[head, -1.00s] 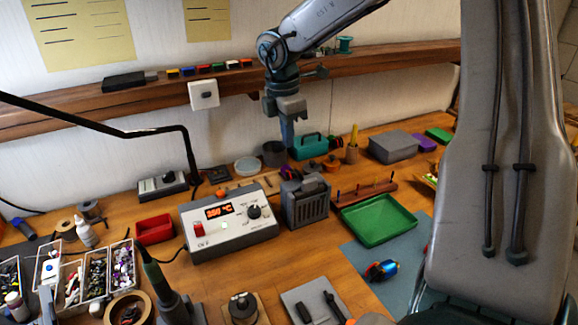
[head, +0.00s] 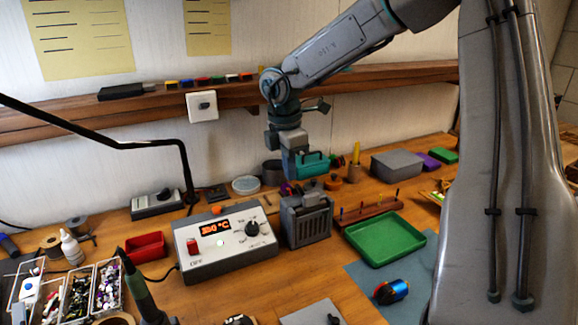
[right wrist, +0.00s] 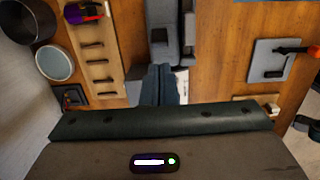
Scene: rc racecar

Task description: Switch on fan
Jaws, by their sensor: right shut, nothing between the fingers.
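A small grey box with a slatted front (head: 305,220), which seems to be the fan, stands on the bench right of the soldering station. My right gripper (head: 291,177) hangs from above, just above and behind the box's top in the head view. Its fingers are shut and empty. In the right wrist view the closed fingers (right wrist: 160,86) point down by a grey body (right wrist: 172,35) that seems to be the same box. I cannot tell whether they touch it. No switch on the box is clear. My left gripper is not in view.
The white soldering station (head: 225,245) with a lit display is left of the box. A green tray (head: 384,240) and a wooden rack (head: 368,212) are to the right. A teal toolbox (head: 311,163) and a dish (head: 246,185) are behind. A wall switch (head: 202,106) is above.

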